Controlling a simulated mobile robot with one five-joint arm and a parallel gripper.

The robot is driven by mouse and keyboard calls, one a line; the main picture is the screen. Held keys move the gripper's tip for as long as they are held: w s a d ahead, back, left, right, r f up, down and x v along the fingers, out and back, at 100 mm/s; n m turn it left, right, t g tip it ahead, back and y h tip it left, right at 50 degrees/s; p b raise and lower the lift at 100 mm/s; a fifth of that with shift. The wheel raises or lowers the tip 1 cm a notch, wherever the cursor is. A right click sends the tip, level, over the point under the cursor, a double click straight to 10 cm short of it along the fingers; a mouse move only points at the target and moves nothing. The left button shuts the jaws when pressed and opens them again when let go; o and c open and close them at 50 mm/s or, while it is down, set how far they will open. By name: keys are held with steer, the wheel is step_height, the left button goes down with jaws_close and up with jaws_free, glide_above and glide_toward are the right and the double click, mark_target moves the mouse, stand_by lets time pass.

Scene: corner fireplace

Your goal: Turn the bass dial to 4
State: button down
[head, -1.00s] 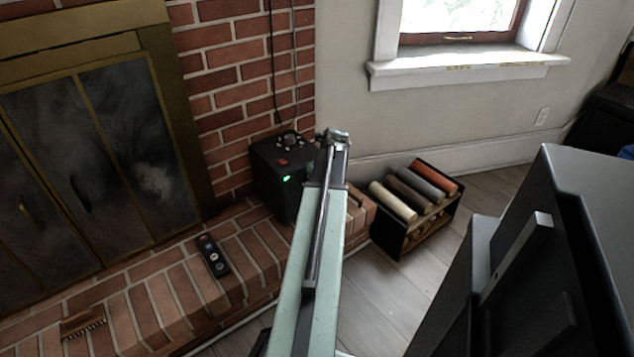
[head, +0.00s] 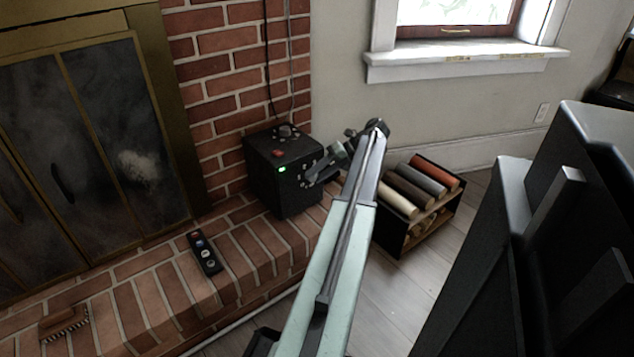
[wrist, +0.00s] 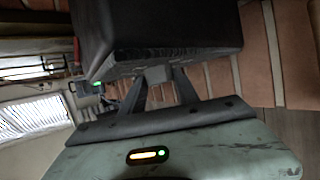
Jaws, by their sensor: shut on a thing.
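The black speaker box (head: 270,185) stands on the brick hearth, with a green light on its front and several small knobs on the side face near my gripper. My gripper (head: 312,178) is at that face. In the wrist view my gripper (wrist: 157,78) has its two fingers converging on a small grey dial (wrist: 155,74) at the edge of the dark box, and it is shut on it. I cannot read the dial's label or setting, so I cannot tell whether it is the bass one.
A dark remote (head: 205,253) and a small brush (head: 65,325) lie on the hearth (head: 165,300). A rack of coloured rolls (head: 415,205) stands on the floor right of my arm. The brick wall (head: 225,70) is close behind the box.

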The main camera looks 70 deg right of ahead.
steer(key=shift+w+f+t+y+b, duration=0.2)
steer(key=shift+t+y+b, duration=0.35)
steer(key=shift+b, duration=0.45)
steer(key=shift+r, duration=0.1)
steer(key=c, duration=0.9)
jaws_free()
steer(key=shift+s, duration=0.15)
